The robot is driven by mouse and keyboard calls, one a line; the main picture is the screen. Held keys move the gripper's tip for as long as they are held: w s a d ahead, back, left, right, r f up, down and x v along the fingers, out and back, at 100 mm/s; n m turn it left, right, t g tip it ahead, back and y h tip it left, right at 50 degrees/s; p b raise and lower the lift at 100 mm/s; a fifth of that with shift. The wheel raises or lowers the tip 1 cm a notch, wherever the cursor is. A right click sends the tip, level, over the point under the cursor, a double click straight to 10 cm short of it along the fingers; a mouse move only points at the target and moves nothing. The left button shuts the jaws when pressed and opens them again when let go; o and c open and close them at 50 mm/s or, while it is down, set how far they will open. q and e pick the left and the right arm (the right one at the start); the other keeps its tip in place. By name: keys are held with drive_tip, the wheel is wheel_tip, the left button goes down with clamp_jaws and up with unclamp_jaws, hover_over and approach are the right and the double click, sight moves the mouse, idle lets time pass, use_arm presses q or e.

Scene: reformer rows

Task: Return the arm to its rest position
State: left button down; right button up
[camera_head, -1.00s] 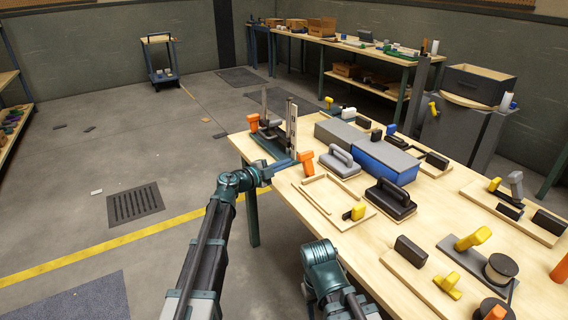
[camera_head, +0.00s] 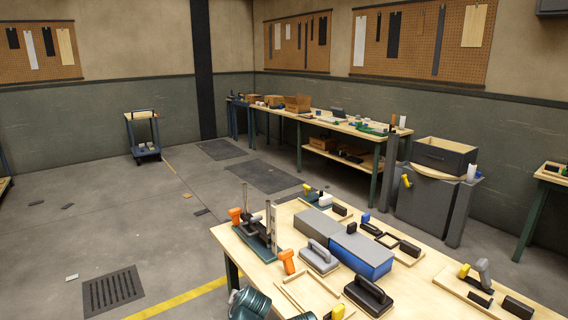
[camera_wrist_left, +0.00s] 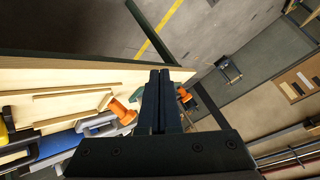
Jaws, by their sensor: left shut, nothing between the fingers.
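My left gripper (camera_wrist_left: 160,78) shows in the left wrist view with its two dark fingers pressed together and nothing between them. It points over the edge of the wooden workbench (camera_wrist_left: 40,75). An orange-handled piece (camera_wrist_left: 122,112) lies to the left of the fingers in that view, and another orange piece (camera_wrist_left: 184,96) is just to their right, partly hidden. In the head view, only a teal joint of my arm shows at the bottom edge, and no fingers are visible there. My right gripper is in neither view now.
The workbench (camera_head: 241,247) holds a clamp-like stand (camera_head: 262,238), a grey block (camera_head: 318,224), a blue box (camera_head: 360,255) and black-handled tools (camera_head: 368,295). A cart (camera_head: 143,137) stands far back. The floor left of the bench is largely clear.

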use_arm(q)
drive_tip(key=s+d+g+h+p, duration=0.1)
drive_tip(key=s+d+g+p, duration=0.1)
drive_tip(key=s, duration=0.9)
drive_tip(key=s+d+f+m+g+h+p, duration=0.1)
drive_tip(key=s+d+g, duration=0.4)
drive_tip(key=s, duration=0.6)
drive_tip(key=shift+g+p, duration=0.65)
drive_tip(key=shift+g, duration=0.25)
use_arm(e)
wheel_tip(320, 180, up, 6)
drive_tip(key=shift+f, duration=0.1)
